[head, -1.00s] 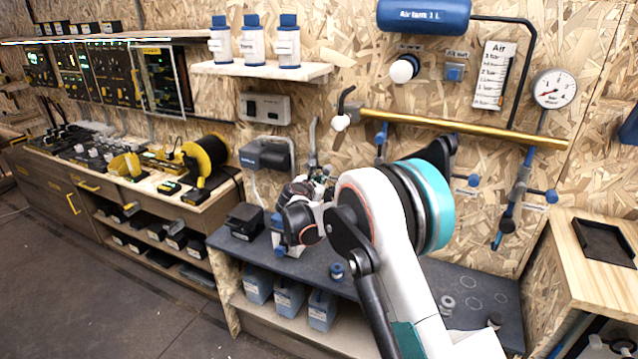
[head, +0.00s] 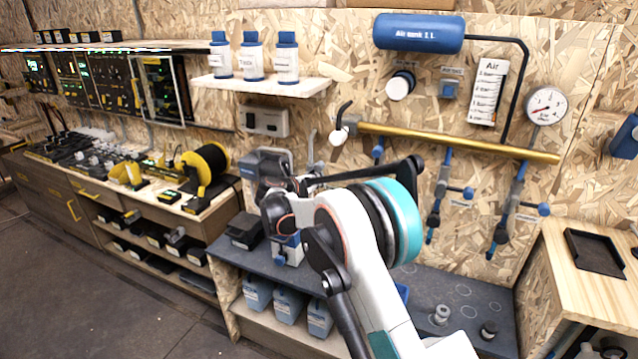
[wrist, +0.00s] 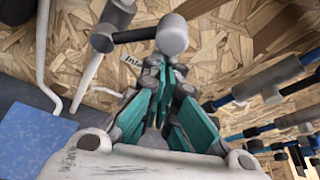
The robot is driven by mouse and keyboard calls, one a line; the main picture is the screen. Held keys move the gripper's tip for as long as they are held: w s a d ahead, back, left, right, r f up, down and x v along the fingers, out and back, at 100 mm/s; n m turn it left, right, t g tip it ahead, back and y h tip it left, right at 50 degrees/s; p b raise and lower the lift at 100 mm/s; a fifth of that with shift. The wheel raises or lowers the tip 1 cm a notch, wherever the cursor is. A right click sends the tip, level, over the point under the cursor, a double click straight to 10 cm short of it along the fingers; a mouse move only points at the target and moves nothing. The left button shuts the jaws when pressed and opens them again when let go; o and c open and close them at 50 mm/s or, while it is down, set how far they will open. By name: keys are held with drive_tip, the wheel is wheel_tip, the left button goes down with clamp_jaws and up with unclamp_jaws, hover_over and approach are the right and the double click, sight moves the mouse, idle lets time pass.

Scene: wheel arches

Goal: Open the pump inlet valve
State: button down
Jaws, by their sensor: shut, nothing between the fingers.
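My gripper (wrist: 165,72) shows in the wrist view with its teal-padded fingers drawn together and nothing between them. A valve handle, a dark bar with a round grey knob (wrist: 172,36), lies just beyond the fingertips. The bar runs left to a dark grey cylinder (wrist: 104,38). I cannot tell whether the fingers touch the knob. A label partly reading "Inlet" (wrist: 131,62) is on the wall behind, partly covered by the fingers. In the head view the grey pump (head: 265,163) stands on the bench; my arm hides the handle and most of my gripper there.
A brass pipe (head: 460,141) runs along the wall, with blue-handled valves (head: 437,200) hanging below it. A gauge (head: 546,106) and blue air tank (head: 420,33) are above. Blue containers (head: 288,300) fill the lower shelf. The bench's right part is mostly clear, with small fittings (head: 441,313).

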sight(316, 171)
drive_tip(key=a+r+n, duration=0.1)
drive_tip(key=r+p, duration=0.1)
drive_tip(key=shift+w+a+r+n+h+p, duration=0.3)
drive_tip(key=shift+w+a+r+n+h, duration=0.05)
drive_tip(key=shift+n+h, duration=0.05)
drive_tip(key=shift+w+a+r+p, duration=0.2)
drive_tip(key=shift+a+r+p, duration=0.2)
drive_tip(key=shift+a, duration=0.2)
drive_tip(key=shift+a+r, duration=0.15)
idle(0.3)
